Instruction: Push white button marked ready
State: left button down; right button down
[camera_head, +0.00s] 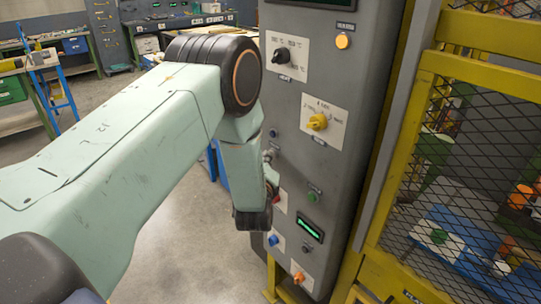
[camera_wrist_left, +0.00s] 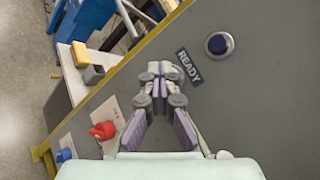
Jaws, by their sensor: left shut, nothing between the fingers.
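A dark READY label (camera_wrist_left: 188,66) is on the grey panel in the left wrist view. My left gripper (camera_wrist_left: 160,76) is shut and empty, with its fingertips right beside this label. The white button itself is not clearly seen; the fingertips cover the spot beside the label, and I cannot tell whether they touch it. In the head view my left gripper (camera_head: 269,157) is mostly hidden behind my own arm, close to the panel's left part. My right gripper is not in view.
The grey control panel (camera_head: 290,175) carries a dark blue button (camera_wrist_left: 219,44), a red knob (camera_wrist_left: 102,130), a blue knob (camera_wrist_left: 66,155), a green button (camera_head: 313,197) and a yellow knob (camera_head: 317,121). A yellow mesh fence (camera_head: 470,145) stands to the right. Open floor (camera_head: 190,250) lies left.

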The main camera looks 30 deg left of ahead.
pick_arm(q)
jog(key=shift+w+d, duration=0.1)
jog(key=shift+w, duration=0.05)
dwell(0.3)
jog(key=shift+s+a+p, duration=0.4)
jog(key=shift+s+p, duration=0.05)
jog(key=shift+s, duration=0.35)
jog(key=s, duration=0.1)
jog(key=s+a+p, duration=0.1)
jog(key=s, duration=0.1)
jog(key=s+a+p, duration=0.1)
jog(key=shift+s, duration=0.3)
jog(key=shift+d, duration=0.1)
dwell(0.3)
